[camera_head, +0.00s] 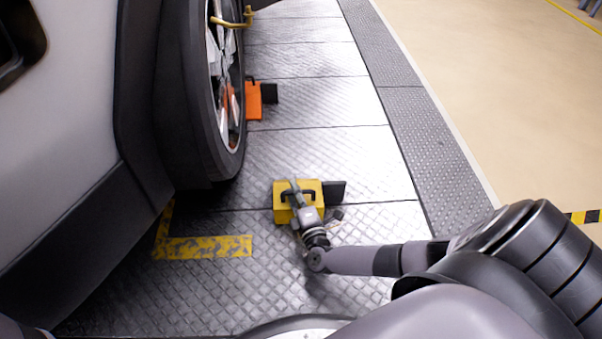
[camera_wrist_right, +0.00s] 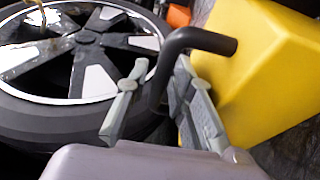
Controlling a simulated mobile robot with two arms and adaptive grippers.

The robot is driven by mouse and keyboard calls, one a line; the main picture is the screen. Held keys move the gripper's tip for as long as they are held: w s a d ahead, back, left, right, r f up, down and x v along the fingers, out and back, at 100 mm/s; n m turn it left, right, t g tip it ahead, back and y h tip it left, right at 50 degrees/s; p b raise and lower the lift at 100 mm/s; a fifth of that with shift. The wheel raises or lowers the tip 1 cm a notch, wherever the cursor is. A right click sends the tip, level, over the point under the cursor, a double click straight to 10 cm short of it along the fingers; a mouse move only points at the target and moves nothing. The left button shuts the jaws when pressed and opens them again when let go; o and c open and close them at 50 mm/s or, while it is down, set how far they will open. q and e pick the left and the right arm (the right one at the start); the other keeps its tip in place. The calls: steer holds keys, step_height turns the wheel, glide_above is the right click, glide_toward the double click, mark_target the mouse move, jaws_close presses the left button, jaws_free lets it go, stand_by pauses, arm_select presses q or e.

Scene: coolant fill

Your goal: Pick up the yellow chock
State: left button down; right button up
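The yellow chock (camera_head: 283,207) lies on the metal plate floor at the middle of the head view, with a black handle on it and a dark part at its right side. In the right wrist view the yellow chock (camera_wrist_right: 265,70) fills the right side. Its bent black handle (camera_wrist_right: 205,38) reaches down between my fingers. My right gripper (camera_head: 294,184) is over the chock; in the wrist view my right gripper (camera_wrist_right: 161,64) has its fingers apart, one on each side of the handle. I cannot tell whether either finger touches it. My left gripper is not in view.
A car wheel (camera_head: 205,100) and grey car body (camera_head: 65,130) stand at the left. An orange chock (camera_head: 254,104) sits beside the wheel, farther back. A yellow floor mark (camera_head: 205,247) lies left of the yellow chock. The plate floor to the right is clear.

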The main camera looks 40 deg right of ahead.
steer(key=shift+c, duration=0.4)
jaws_close()
stand_by(0.4)
